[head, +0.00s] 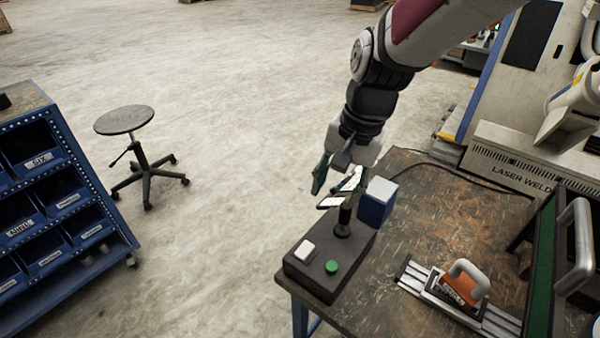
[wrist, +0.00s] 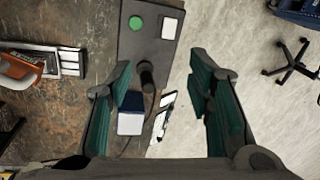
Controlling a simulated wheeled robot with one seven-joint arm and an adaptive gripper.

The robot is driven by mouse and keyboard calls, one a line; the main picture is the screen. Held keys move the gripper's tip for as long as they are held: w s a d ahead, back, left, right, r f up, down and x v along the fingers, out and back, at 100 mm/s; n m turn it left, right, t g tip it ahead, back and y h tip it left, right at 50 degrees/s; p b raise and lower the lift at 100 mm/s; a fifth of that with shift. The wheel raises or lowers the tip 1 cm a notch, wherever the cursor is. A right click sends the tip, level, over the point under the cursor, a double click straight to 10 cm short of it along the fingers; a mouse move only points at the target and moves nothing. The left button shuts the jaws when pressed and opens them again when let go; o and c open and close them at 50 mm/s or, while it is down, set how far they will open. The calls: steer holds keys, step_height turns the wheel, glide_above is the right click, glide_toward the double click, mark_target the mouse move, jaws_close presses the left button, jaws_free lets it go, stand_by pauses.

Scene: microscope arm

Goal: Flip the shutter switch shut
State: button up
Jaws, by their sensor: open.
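A dark control box (head: 316,278) stands at the table's near left corner; it also shows in the wrist view (wrist: 150,45). It carries a white switch (head: 304,250), a green button (head: 331,267) and an upright black lever (head: 343,224). In the wrist view the white switch (wrist: 169,28), green button (wrist: 136,23) and lever (wrist: 146,76) all show. I cannot tell which control is the shutter switch. My gripper (head: 335,190) is open above the lever end of the box. In the wrist view the lever appears between my gripper's spread fingers (wrist: 161,65). Contact cannot be made out.
A blue and white block (head: 377,203) is close beside the lever. The laser welder (head: 510,165) stands at the back right. A stool (head: 125,120) and blue bin rack (head: 60,190) are left; floor between is clear.

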steer(key=m+g+h+p, duration=0.1)
steer(key=m+h, duration=0.1)
glide_above(300, 254)
step_height(300, 254, down, 9)
step_height(300, 254, down, 14)
steer(key=shift+f, duration=0.2)
